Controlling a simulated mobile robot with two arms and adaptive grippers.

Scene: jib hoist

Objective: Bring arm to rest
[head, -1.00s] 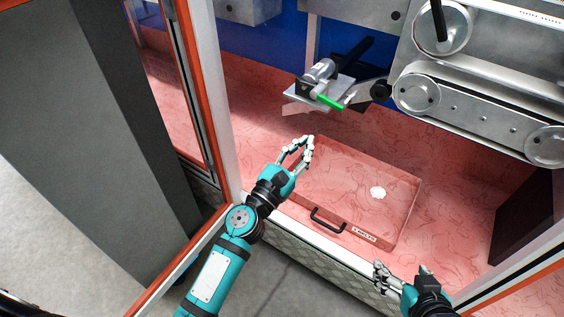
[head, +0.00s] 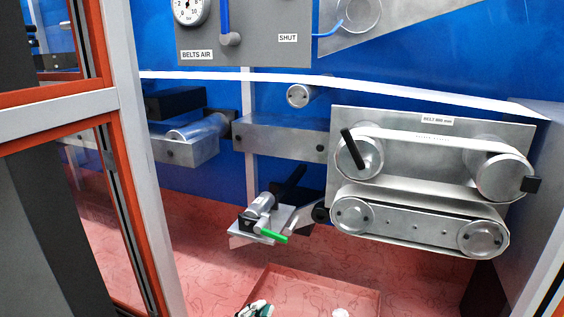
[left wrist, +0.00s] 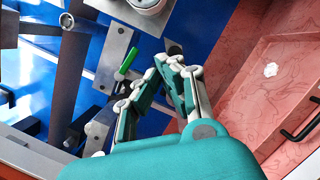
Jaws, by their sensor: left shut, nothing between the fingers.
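My left gripper (head: 256,307) shows only as white and teal fingertips at the bottom edge of the head view, over the left part of the red tray. The left wrist view shows the gripper (left wrist: 170,62) with its fingertips together and nothing between them. A metal bracket with a green handle (head: 273,236) stands above and beyond it in the head view. The green handle also shows in the left wrist view (left wrist: 126,60), left of the fingertips and apparently apart from them. My right gripper is out of view.
The red tray (head: 262,279) holds a small white object (head: 341,313). A belt unit (head: 430,150) with rollers hangs at the right. A grey panel with a gauge (head: 189,8) is above. An orange-edged frame (head: 128,180) bounds the left side.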

